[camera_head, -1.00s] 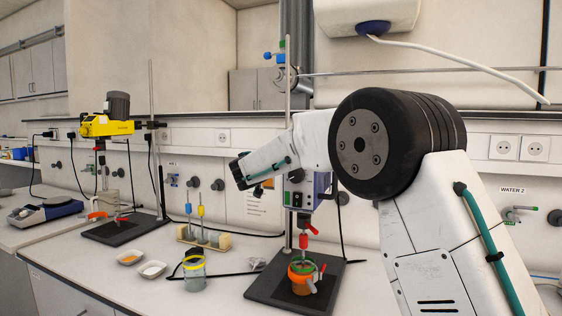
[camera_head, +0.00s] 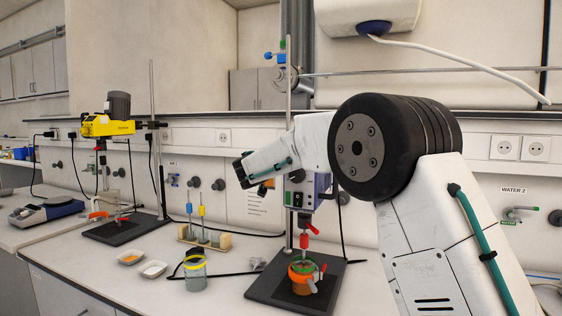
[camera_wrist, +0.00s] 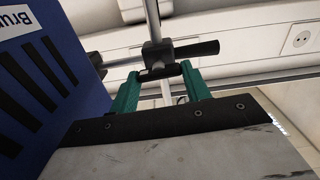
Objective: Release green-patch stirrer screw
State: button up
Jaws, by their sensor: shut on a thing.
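The stirrer with a blue and grey housing (camera_head: 308,190) hangs on a stand rod in front of my arm. In the wrist view its dark blue side (camera_wrist: 45,85) fills the left edge. A dark clamp with a black handle (camera_wrist: 200,48) sits on the pale rod there. My gripper (camera_wrist: 160,72) has its two green fingers on either side of a small dark screw part (camera_wrist: 158,75) under the clamp, shut on it. I see no green patch on the housing. In the head view my arm and the stirrer largely hide the gripper and the screw.
A beaker with an orange band (camera_head: 303,280) stands on the black stand base (camera_head: 262,290) under the stirrer. A yellow stirrer (camera_head: 106,126) is on another stand at the left. A yellow-rimmed beaker (camera_head: 195,275), small dishes (camera_head: 152,269) and a tube rack (camera_head: 205,238) stand between.

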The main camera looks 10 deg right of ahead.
jog(key=n, duration=0.9)
jog(key=shift+w+a+n, duration=0.1)
jog(key=shift+a+n, duration=0.05)
jog(key=shift+n, duration=0.15)
dwell(0.4)
jog(key=o, duration=1)
jog(key=shift+a, duration=0.1)
jog(key=v, duration=0.8)
jog(key=shift+w, duration=0.1)
